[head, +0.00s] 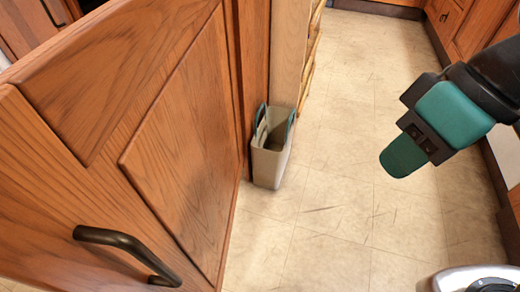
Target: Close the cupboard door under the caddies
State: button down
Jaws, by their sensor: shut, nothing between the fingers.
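A wooden cupboard door (180,140) fills the left side of the head view. The caddies named in the task cannot be made out for certain above this door. My gripper (402,158) is at the right, above the floor, with its teal fingers shut and empty. It is well apart from the door and the handle.
A beige bin with teal handles (270,165) stands on the floor beyond the door, against a wooden cabinet side. Wooden drawers (465,25) line the far right. The pale tiled floor (330,215) between is clear.

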aim_at(122, 158)
jog(key=z, duration=0.45)
jog(key=k, duration=0.9)
jog(key=u, duration=1.15)
